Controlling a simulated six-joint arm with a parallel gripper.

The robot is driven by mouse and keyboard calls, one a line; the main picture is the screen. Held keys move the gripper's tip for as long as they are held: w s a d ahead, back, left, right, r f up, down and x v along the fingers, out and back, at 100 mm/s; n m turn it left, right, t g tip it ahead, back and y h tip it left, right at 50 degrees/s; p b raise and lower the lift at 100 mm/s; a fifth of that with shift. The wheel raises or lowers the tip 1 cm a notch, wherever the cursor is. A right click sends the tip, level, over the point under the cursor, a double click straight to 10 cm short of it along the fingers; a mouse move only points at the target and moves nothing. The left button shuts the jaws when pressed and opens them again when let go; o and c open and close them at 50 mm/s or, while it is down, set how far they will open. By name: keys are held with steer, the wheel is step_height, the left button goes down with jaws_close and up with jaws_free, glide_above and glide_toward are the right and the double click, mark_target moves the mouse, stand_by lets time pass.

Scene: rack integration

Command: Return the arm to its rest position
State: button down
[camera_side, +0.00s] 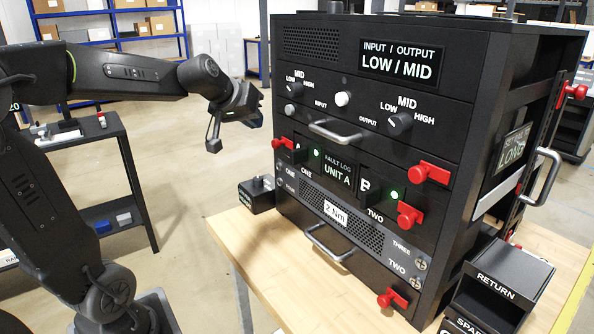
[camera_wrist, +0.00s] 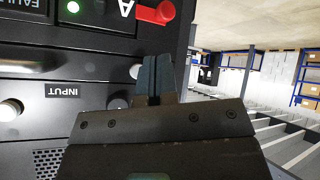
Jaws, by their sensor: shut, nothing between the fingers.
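My gripper (camera_side: 256,121) is at the end of my raised, outstretched arm, in front of the left part of the black rack unit (camera_side: 300,75). In the side view it appears clear of the rack, with its fingers small and dark. In the wrist view my gripper (camera_wrist: 153,76) shows two dark blue-grey fingers pressed together with nothing between them. The rack front (camera_wrist: 85,75) fills the left of the wrist view, with the INPUT label upside down. A red latch (camera_wrist: 156,13) shows above the fingertips there.
The rack stands on a wooden table (camera_side: 245,240). Its front carries knobs, handles and several red latches (camera_side: 425,172). A small black box (camera_side: 257,196) stands beside it; a RETURN bin (camera_side: 500,285) is at right. A dark cart (camera_side: 100,165) stands behind my arm. Open floor lies between.

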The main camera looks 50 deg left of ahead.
steer(key=s+d+f+m+g+h, duration=0.1)
steer(key=s+d+f+m, duration=0.2)
steer(key=s+d, duration=0.5)
steer(key=s+d+f+m+g+h, duration=0.2)
steer(key=s+d+f+m, duration=0.2)
steer(key=s+d, duration=0.4)
steer(key=d+f, duration=0.1)
steer(key=d, duration=0.2)
steer(key=shift+s+d+f+m, duration=0.2)
steer(key=shift+s+m, duration=0.1)
steer(key=shift+s, duration=0.1)
steer(key=c, duration=1.8)
jaws_free()
